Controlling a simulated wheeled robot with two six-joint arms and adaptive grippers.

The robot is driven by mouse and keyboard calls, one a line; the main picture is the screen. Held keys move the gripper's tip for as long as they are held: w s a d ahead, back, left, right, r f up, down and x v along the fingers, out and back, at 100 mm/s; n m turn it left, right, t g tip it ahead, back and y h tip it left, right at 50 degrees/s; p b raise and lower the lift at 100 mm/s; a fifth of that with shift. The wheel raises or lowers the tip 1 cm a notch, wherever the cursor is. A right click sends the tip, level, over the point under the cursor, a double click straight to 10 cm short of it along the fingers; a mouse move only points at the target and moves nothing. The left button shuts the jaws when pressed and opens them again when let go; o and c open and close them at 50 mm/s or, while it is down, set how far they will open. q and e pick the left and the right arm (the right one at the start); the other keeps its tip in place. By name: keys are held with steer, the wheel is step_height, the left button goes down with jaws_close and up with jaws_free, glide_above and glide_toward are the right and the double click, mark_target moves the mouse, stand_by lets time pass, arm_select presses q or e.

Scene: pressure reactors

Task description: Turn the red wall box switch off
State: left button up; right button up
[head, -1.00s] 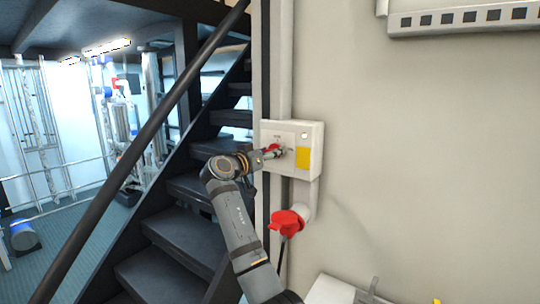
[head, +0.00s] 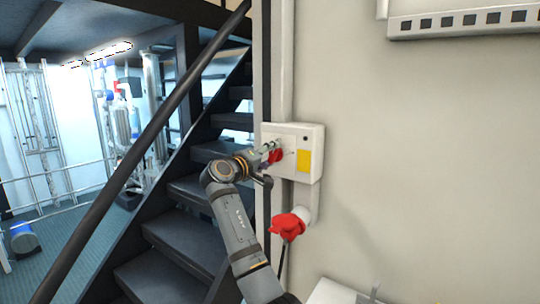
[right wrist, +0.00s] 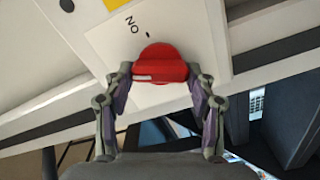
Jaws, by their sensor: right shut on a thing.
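The wall box (head: 290,132) is white, with a yellow label, and is fixed to the wall right of the stairs. Its red switch (head: 275,157) is on the front face, partly hidden by my right gripper (head: 268,150). In the right wrist view the red switch (right wrist: 162,62) is a round knob with a pale mark on its left side. The "ON" lettering appears upside down above it, with a small tick. My right gripper (right wrist: 160,80) is shut on the knob, one finger on each side. A small round lamp (head: 305,138) on the box looks dark. My left gripper is not in view.
A red plug (head: 288,225) with a cable sits in a socket below the box. The dark stairs (head: 190,235) and handrail (head: 150,130) stand close on the left. A perforated rail (head: 460,20) is high on the wall. The wall to the right is clear.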

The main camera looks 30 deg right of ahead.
steer(key=n+p, duration=0.1)
steer(key=n, duration=0.3)
steer(key=shift+f+n+p, duration=0.1)
steer(key=shift+n+p, duration=0.2)
steer(key=shift+n, duration=0.1)
stand_by(0.5)
steer(key=o, duration=1.2)
steer(key=shift+c, duration=0.2)
steer(key=shift+a, duration=0.1)
steer(key=v, duration=1.2)
steer(key=shift+w, duration=0.1)
